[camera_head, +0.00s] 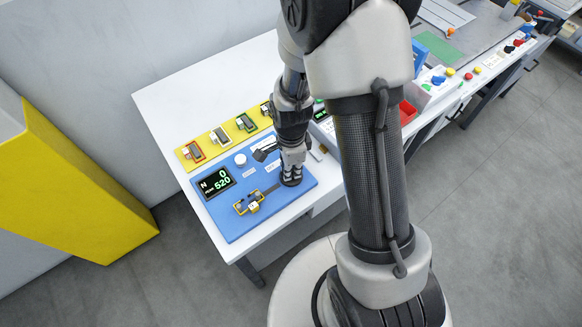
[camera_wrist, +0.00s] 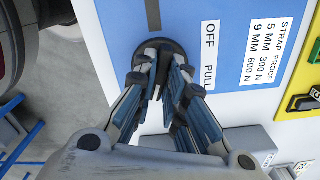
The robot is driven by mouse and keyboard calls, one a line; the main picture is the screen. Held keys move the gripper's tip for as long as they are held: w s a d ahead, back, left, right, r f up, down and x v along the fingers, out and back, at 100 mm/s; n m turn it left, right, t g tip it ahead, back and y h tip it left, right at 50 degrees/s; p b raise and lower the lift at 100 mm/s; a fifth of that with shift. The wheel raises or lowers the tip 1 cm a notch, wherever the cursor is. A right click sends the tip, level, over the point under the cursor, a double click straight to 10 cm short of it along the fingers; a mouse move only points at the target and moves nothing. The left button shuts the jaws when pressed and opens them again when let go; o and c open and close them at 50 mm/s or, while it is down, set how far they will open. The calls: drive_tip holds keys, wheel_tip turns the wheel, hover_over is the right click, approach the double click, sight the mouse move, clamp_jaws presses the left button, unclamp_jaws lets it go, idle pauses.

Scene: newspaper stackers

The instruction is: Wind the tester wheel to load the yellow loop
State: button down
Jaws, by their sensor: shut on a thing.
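The blue tester board (camera_head: 230,222) lies on the white bench. The yellow loop (camera_head: 240,209) sits around small fittings near the board's front left part. A dark slot runs from there toward the dark round tester wheel (camera_head: 291,184). My gripper (camera_head: 291,172) points down over the wheel; in the wrist view my gripper (camera_wrist: 166,62) is shut on it. The fingers hide part of the wheel (camera_wrist: 178,44), so its turn angle cannot be told. The display (camera_head: 215,182) shows N 0 and, below, 520.
A yellow strip (camera_head: 190,163) with several small coloured pieces lies behind the board. A white knob (camera_head: 240,159) stands on the board. Printed labels OFF, PULL and strap proof values show in the wrist view. A red bin (camera_head: 407,112) stands to the right, behind my arm.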

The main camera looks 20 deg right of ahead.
drive_tip(key=c, duration=1.6)
unclamp_jaws()
drive_tip(key=shift+c, duration=0.2)
wheel_tip(320, 180, up, 12)
wheel_tip(320, 180, up, 6)
drive_tip(key=f+n+t, duration=0.1)
drive_tip(key=n, duration=0.2)
hover_over(293, 180)
drive_tip(key=s+r+n+t, duration=0.3)
drive_tip(key=s+r+n, duration=0.9)
drive_tip(key=s+n, duration=0.2)
drive_tip(key=shift+d+n+t, duration=0.15)
drive_tip(key=shift+n+t, duration=0.15)
drive_tip(key=shift+n, duration=0.4)
